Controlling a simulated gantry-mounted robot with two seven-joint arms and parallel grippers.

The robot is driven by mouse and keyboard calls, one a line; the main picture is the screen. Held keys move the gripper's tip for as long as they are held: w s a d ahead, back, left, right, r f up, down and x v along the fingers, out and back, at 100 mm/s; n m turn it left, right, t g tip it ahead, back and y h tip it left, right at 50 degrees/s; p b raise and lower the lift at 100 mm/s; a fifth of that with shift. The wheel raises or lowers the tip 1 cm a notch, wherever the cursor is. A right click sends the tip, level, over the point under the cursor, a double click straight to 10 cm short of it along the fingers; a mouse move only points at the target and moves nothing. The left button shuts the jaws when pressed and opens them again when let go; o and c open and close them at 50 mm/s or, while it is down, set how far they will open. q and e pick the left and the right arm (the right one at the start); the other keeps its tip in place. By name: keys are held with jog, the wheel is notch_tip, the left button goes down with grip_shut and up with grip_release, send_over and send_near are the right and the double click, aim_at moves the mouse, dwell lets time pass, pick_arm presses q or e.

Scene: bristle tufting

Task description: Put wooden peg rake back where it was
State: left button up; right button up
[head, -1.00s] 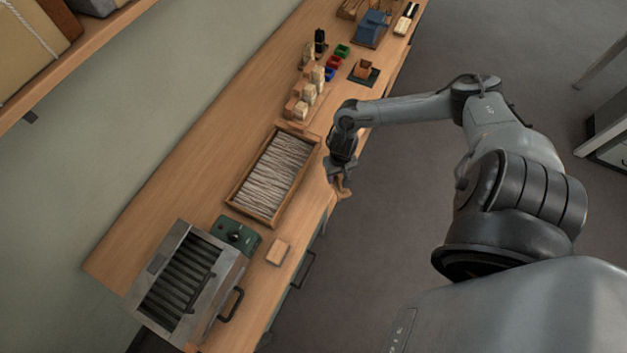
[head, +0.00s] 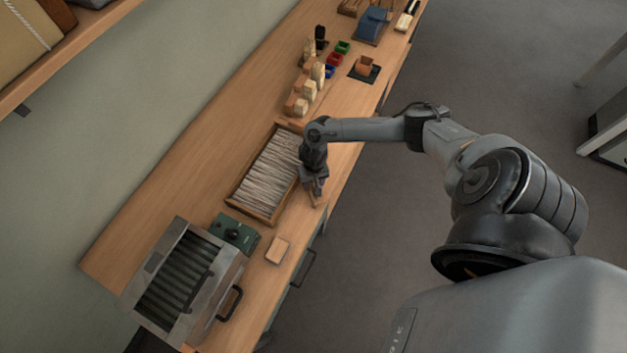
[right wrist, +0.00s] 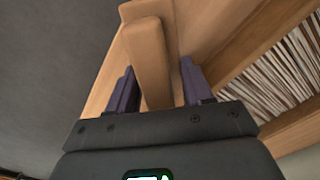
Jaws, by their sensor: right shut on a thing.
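The wooden peg rake (right wrist: 148,62) is a light brown wooden piece with a broader block at its far end. It stands between the two fingers of my right gripper (right wrist: 158,92), which is shut on it. In the head view the right gripper (head: 314,183) is beside the long side of the wooden tray, over the strip of bench at the front edge. Only a small brown part of the rake (head: 317,198) shows below it there. I cannot tell whether the rake touches the bench. My left gripper is not in view.
The wooden tray (head: 239,207) holds many thin pale strands. A green box with a knob (head: 234,232), a small wooden block (head: 278,250) and a slotted metal unit (head: 180,280) stand nearer. Wooden blocks (head: 303,95) and coloured bins (head: 336,60) stand farther along the bench.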

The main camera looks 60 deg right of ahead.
jog(key=shift+f, duration=0.1)
jog(key=o, duration=1.1)
jog(key=shift+o, duration=0.2)
